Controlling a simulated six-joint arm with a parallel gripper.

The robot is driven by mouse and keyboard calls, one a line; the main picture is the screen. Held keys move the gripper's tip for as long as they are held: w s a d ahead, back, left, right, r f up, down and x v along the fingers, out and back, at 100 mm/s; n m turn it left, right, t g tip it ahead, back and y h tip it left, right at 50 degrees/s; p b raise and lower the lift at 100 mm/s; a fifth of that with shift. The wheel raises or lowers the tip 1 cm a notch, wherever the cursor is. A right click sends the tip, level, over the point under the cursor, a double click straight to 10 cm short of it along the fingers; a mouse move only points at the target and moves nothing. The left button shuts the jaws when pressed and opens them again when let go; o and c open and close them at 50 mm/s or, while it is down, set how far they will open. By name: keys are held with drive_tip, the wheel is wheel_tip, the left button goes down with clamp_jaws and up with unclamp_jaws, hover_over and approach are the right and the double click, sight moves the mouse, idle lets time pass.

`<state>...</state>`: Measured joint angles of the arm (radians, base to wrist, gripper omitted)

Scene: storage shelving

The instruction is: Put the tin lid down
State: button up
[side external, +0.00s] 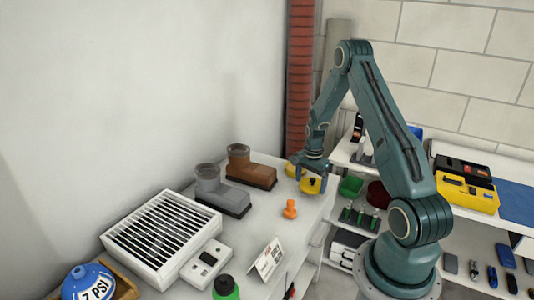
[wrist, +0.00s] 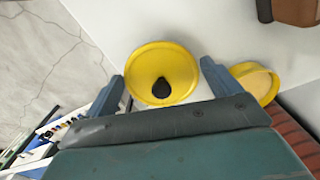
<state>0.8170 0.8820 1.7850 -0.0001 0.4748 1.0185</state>
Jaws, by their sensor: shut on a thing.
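The tin lid (wrist: 180,88) is a round yellow disc with a black knob in its middle. In the wrist view it sits between the two blue fingers of my gripper (wrist: 162,72), which is shut on its rim. The side view also shows the lid (side external: 312,187) under my gripper (side external: 311,184), near the right edge of the white table. The gap between lid and table is hard to judge. A yellow round tin (wrist: 258,82) stands beside it, partly hidden by my gripper; in the side view the tin (side external: 291,170) is just behind and left.
An orange peg-like piece (side external: 290,209), a brown boot-like object (side external: 251,172) and a grey one (side external: 219,194) stand on the white table. A white sign (side external: 267,259) and slatted box (side external: 160,235) are nearer. Shelves with bins lie right, past the table edge.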

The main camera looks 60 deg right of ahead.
sight(310, 186)
drive_tip(key=shift+f, duration=1.45)
drive_tip(key=shift+f, duration=0.1)
drive_tip(key=o, duration=0.7)
wheel_tip(310, 186, up, 12)
drive_tip(key=shift+r, duration=0.1)
